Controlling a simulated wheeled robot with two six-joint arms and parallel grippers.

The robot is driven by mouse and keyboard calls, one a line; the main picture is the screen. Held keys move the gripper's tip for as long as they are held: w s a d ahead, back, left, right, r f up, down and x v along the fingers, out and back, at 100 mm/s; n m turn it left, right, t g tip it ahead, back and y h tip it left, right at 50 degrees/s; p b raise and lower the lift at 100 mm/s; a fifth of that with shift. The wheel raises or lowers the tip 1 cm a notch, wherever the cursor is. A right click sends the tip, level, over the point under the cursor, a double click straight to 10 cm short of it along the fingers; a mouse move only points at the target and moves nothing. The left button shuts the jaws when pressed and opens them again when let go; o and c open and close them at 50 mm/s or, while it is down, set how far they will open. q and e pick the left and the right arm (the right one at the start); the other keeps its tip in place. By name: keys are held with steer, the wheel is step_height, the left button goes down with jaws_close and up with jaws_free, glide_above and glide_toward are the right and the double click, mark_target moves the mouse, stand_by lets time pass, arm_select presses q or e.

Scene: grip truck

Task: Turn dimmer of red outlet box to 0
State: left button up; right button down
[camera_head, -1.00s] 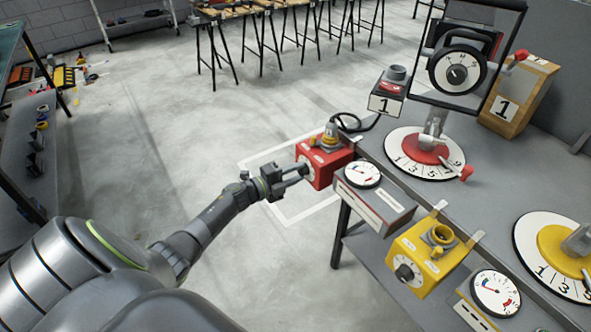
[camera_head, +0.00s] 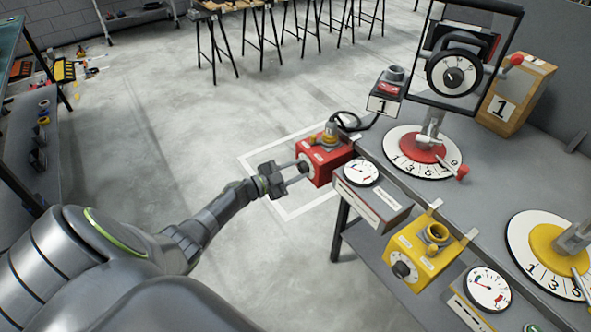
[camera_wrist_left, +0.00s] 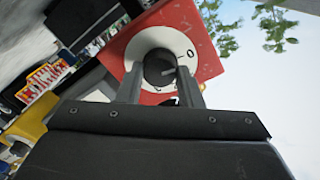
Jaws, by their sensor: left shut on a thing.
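The red outlet box (camera_head: 327,160) sits at the left edge of the grey workbench in the head view, with a plug and black cable on top. Its front face also shows in the left wrist view (camera_wrist_left: 208,60). On that face is a black dimmer knob (camera_wrist_left: 159,67) on a round white dial (camera_wrist_left: 140,46) with a 0 at its right side. My left gripper (camera_head: 302,172) is at the front face. In the wrist view its two fingers (camera_wrist_left: 160,88) stand on either side of the knob and are shut on it. My right gripper is not in view.
A grey gauge box (camera_head: 372,200) stands right beside the red box. A yellow outlet box (camera_head: 420,252) with its own knob and another gauge (camera_head: 487,289) lie nearer. A red-centred numbered dial (camera_head: 420,153) is behind.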

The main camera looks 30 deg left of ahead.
arm_select(q)
steer(key=shift+n, duration=0.4)
steer(key=o, duration=1)
steer(key=b+v, duration=0.1)
steer(key=v, duration=1.6)
steer(key=shift+s+a, duration=0.15)
